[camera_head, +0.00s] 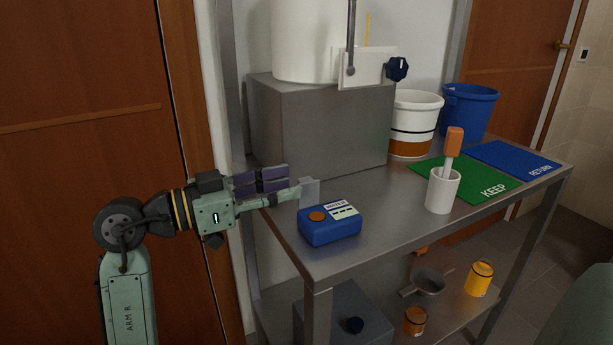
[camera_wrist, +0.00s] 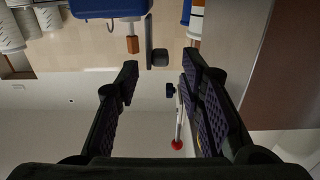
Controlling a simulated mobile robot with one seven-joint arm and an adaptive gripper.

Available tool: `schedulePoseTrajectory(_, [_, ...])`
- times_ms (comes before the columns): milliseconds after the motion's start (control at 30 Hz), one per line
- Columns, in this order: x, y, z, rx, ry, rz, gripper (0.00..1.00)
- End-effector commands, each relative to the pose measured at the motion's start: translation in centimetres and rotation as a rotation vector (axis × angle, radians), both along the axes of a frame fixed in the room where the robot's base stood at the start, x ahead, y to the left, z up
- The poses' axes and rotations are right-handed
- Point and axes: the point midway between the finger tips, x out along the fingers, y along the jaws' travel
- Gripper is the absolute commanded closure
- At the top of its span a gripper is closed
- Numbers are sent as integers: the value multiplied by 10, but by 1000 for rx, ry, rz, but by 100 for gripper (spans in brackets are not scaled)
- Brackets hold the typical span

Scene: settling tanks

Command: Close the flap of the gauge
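The gauge (camera_head: 331,228) is a blue box with an orange round knob and a pale label on top, near the front left corner of the metal bench. A grey plate, apparently its flap (camera_head: 310,192), stands upright behind the gauge's left end. My gripper (camera_head: 292,183) is just left of this plate, at about its height; I cannot tell whether they touch. In the wrist view the picture is inverted. The gauge (camera_wrist: 108,6) is at the top edge, and the grey flap (camera_wrist: 158,55) shows just beyond my gripper (camera_wrist: 160,65), whose fingers are apart with nothing held.
A large grey block (camera_head: 320,130) stands behind the gauge. A white cup (camera_head: 442,190) with an orange-handled tool, the green KEEP mat (camera_head: 455,178) and the blue RETURN mat (camera_head: 515,158) are to the right. Bench surface between gauge and cup is clear.

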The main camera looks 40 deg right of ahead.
Motion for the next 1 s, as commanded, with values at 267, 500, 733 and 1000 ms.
schedulePoseTrajectory(267, [-11,-40,1,1,2,-1,65])
schedulePoseTrajectory(500, [-13,-49,0,-1,1,1,65])
schedulePoseTrajectory(733, [-13,-48,0,-1,1,1,69])
schedulePoseTrajectory(1000, [-13,-48,0,0,1,1,87])
